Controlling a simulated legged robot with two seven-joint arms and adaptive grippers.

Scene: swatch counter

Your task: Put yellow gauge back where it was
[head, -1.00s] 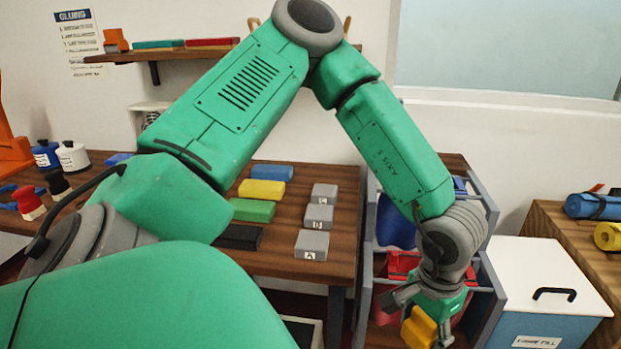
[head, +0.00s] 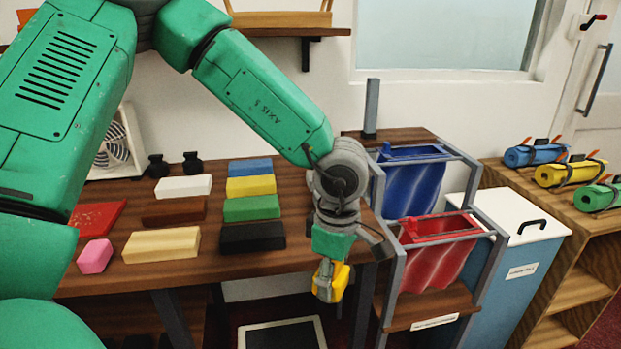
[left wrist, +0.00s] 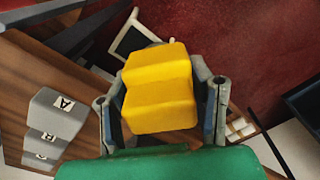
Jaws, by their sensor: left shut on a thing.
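My left gripper (head: 326,285) is shut on the yellow gauge (head: 341,279), a stepped yellow block. It holds the gauge in the air in front of the counter's right front corner. In the left wrist view the gauge (left wrist: 158,88) sits between the two fingers of the gripper (left wrist: 160,110), its steps facing the camera. Grey blocks lettered A (left wrist: 58,112), B (left wrist: 45,138) and C stand in a row on the wooden counter (left wrist: 22,75), left in that view. My left arm hides that part of the counter in the head view. My right gripper is not in view.
Blue, yellow (head: 251,186), green and black (head: 252,237) blocks lie in a column on the counter. A grey rack (head: 392,262) with blue (head: 412,180) and red (head: 440,250) bags stands right of the gripper, then a white-lidded blue bin (head: 510,216). A framed panel (head: 282,334) lies below.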

